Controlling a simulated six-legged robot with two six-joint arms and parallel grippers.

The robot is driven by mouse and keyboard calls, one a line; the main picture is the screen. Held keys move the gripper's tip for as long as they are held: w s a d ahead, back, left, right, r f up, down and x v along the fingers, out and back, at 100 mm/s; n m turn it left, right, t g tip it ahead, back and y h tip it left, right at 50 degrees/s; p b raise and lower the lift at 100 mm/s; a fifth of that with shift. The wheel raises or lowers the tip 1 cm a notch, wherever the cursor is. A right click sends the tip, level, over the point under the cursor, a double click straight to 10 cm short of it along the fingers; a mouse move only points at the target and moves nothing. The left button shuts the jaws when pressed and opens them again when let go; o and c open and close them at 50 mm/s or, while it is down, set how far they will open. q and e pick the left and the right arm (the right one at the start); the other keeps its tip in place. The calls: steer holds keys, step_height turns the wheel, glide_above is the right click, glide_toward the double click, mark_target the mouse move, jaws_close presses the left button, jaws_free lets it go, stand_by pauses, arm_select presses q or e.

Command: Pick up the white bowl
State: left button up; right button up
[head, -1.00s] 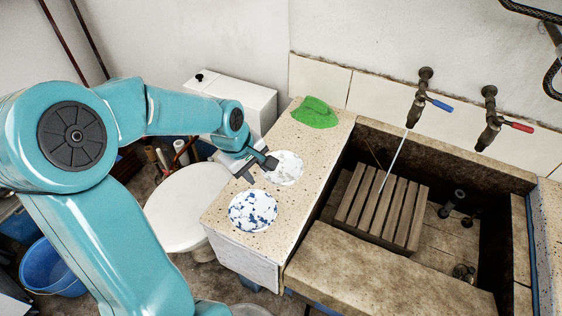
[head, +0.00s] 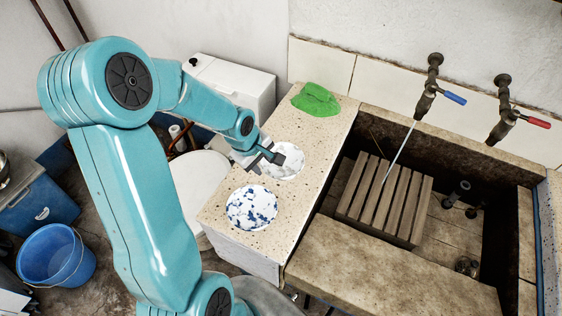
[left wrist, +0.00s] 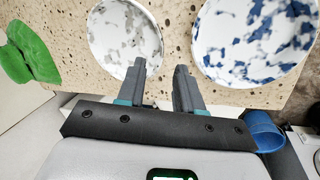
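A white bowl with grey patches (head: 291,166) sits on the speckled stone counter (head: 240,242). It also shows at the upper left of the left wrist view (left wrist: 125,35), partly cut off by the frame. My left gripper (head: 268,162) is at its left edge in the head view and hides part of it. In the left wrist view the two fingers (left wrist: 161,75) are apart with nothing between them. The left-hand finger overlaps the bowl's near rim; I cannot tell whether they touch. My right gripper is not in view.
A white bowl with blue patches (head: 252,208) sits close by on the counter, also in the wrist view (left wrist: 255,42). A green cloth (head: 315,99) lies at the back. The sunken trough with a wooden slatted rack (head: 385,200) is at right, under two taps (head: 427,95).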

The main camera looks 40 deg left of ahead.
mark_target(269, 174)
arm_select(q)
steer(key=shift+x, duration=0.9)
steer(key=x, duration=0.4)
steer(key=shift+f+b, duration=0.3)
steer(key=shift+f, duration=0.05)
steer(key=shift+w+f, duration=0.2)
steer(key=shift+w, duration=0.05)
steer(key=shift+s+r, duration=0.1)
steer(key=shift+s, duration=0.05)
steer(key=c, duration=0.3)
jaws_close()
